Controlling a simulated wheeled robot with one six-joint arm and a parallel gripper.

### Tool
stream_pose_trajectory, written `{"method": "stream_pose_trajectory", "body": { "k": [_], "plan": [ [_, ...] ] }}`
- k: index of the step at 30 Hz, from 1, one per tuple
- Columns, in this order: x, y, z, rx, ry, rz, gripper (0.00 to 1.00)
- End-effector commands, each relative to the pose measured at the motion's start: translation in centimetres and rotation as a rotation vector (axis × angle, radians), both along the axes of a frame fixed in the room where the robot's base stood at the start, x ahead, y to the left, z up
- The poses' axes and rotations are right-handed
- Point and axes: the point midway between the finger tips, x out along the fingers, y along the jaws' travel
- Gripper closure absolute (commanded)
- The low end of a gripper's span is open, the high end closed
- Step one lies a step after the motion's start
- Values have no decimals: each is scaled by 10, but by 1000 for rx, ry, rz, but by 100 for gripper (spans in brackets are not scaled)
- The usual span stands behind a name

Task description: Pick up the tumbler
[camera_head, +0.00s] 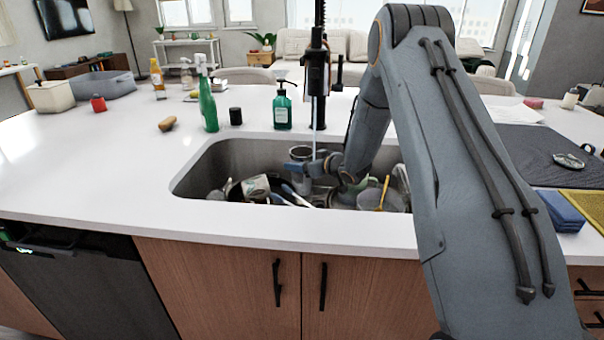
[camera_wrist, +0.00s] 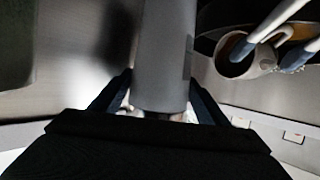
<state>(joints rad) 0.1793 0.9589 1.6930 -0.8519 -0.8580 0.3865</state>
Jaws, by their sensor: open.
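The tumbler looks like a plain grey cylinder (camera_wrist: 165,50) in the wrist view. In the head view, a grey cup-like vessel (camera_head: 300,154), likely the same tumbler, stands in the sink near its back wall. My gripper (camera_head: 308,170) reaches down into the sink at this vessel. In the wrist view my gripper (camera_wrist: 160,98) is open, with one finger on each side of the cylinder. I cannot tell whether either finger touches it.
The sink (camera_head: 225,160) also holds a pale mug (camera_head: 256,187), a cup with a yellow utensil (camera_head: 370,198) and other dishes. The black faucet (camera_head: 317,80) rises close to my gripper. A green soap bottle (camera_head: 282,110) stands behind the sink.

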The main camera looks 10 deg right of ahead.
Motion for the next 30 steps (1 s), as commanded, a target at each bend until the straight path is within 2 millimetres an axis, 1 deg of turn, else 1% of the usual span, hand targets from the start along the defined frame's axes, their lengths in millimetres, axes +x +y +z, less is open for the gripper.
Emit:
{"method": "stream_pose_trajectory", "body": {
  "k": [1, 5, 6, 7, 8, 16, 20, 22, 23, 29, 30],
  "plan": [
    [0, 0, 0, 0, 0, 0, 37],
    [0, 0, 0, 0, 0, 0, 59],
    [0, 0, 0, 0, 0, 0, 65],
    [0, 0, 1, -1, -1, -1, 67],
    [0, 0, 1, -1, -1, -1, 72],
    [0, 0, 3, 0, -2, -1, 72],
    [1, -1, 9, -1, -4, 0, 72],
    [1, -1, 15, -1, -4, -1, 72],
    [-5, -4, 12, 0, 0, -2, 72],
    [-37, -21, 12, 0, 0, -3, 72],
    [-36, -20, 24, -2, -6, -1, 72]
  ]
}}
